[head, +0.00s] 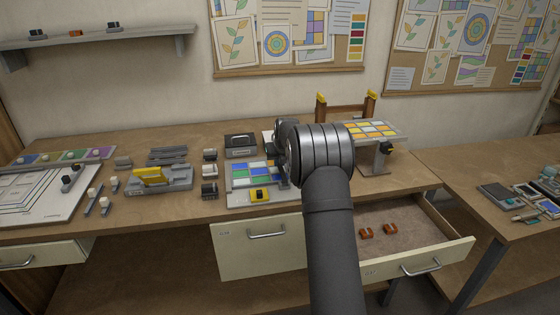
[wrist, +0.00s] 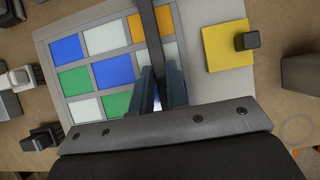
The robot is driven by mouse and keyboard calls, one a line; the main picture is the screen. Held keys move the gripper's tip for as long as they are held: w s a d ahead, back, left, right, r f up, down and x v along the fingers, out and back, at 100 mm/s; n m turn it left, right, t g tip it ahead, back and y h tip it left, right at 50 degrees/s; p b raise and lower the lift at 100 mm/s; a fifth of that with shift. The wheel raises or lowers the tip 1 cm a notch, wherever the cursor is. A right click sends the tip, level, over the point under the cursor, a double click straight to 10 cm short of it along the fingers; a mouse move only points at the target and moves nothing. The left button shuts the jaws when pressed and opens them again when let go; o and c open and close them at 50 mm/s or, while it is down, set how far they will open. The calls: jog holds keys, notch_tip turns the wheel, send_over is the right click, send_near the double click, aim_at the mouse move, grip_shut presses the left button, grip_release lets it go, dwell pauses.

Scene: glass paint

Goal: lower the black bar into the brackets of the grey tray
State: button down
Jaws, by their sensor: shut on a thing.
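The grey tray (head: 238,199) lies on the bench, left of my arm in the head view. It carries blue, white, green and orange panes and fills much of the wrist view (wrist: 214,88). My gripper (wrist: 160,84) is shut on the black bar (wrist: 151,32), which runs from between the fingers to the top edge of the wrist view, over the panes. The gap between bar and tray cannot be judged. In the head view my gripper (head: 281,148) is dark and partly hidden by my wrist, and the bar cannot be made out. I cannot make out the brackets.
Small dark and white blocks (head: 210,171) stand left of the tray. A raised pane stand (head: 374,130) is at right, above an open drawer (head: 410,222).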

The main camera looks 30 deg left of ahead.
jog(key=shift+f, duration=0.15)
dwell(0.3)
jog(key=shift+f, duration=0.65)
jog(key=c, duration=1.3)
grip_release()
jog(key=shift+f, duration=0.1)
jog(key=shift+r, duration=3.55)
jog(key=shift+f, duration=0.1)
jog(key=shift+f, duration=3.3)
